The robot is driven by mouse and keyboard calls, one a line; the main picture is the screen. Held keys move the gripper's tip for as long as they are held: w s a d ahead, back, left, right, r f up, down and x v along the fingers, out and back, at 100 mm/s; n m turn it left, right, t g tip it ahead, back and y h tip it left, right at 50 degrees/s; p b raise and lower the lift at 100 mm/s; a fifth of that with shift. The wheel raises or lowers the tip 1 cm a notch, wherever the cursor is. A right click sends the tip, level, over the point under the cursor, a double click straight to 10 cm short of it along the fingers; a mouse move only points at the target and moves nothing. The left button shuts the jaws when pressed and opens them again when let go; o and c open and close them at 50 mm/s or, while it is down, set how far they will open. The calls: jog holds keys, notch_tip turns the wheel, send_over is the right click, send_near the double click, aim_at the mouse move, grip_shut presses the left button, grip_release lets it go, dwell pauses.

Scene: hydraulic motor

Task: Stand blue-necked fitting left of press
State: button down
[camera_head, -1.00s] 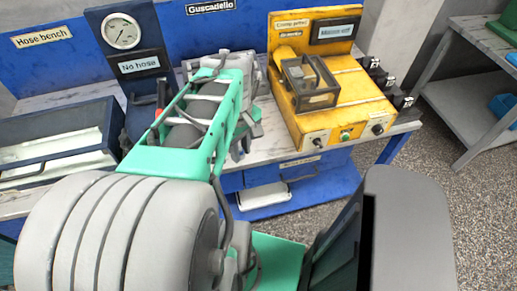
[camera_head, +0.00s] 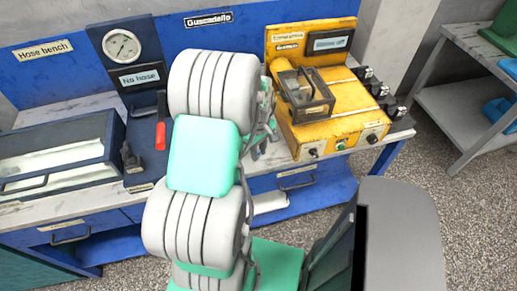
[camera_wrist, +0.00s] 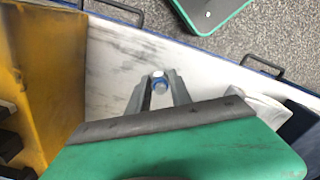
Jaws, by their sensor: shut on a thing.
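The yellow press (camera_head: 335,120) stands on the bench at the right in the head view. Its yellow side (camera_wrist: 40,85) fills the left of the wrist view. In the wrist view my gripper (camera_wrist: 158,92) is shut on the blue-necked fitting (camera_wrist: 158,80), of which a small round end with blue shows between the fingers. The rest of the fitting is hidden by the fingers. Marble-look bench top (camera_wrist: 118,72) lies below, beside the press. In the head view my arm covers the fitting and most of the gripper; whether the fitting touches the bench cannot be told.
A dark tray-like case (camera_head: 60,150) lies farther left. Black connectors (camera_head: 385,92) line the press's right side. A grey shelf (camera_head: 470,90) stands at far right.

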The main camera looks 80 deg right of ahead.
jog(key=shift+f, duration=0.1)
jog(key=c, duration=1.2)
grip_release()
jog(key=shift+o, duration=0.2)
notch_tip(320, 180, up, 12)
jog(key=b, duration=0.1)
jog(key=shift+r+b, duration=0.2)
jog(key=shift+b, duration=0.15)
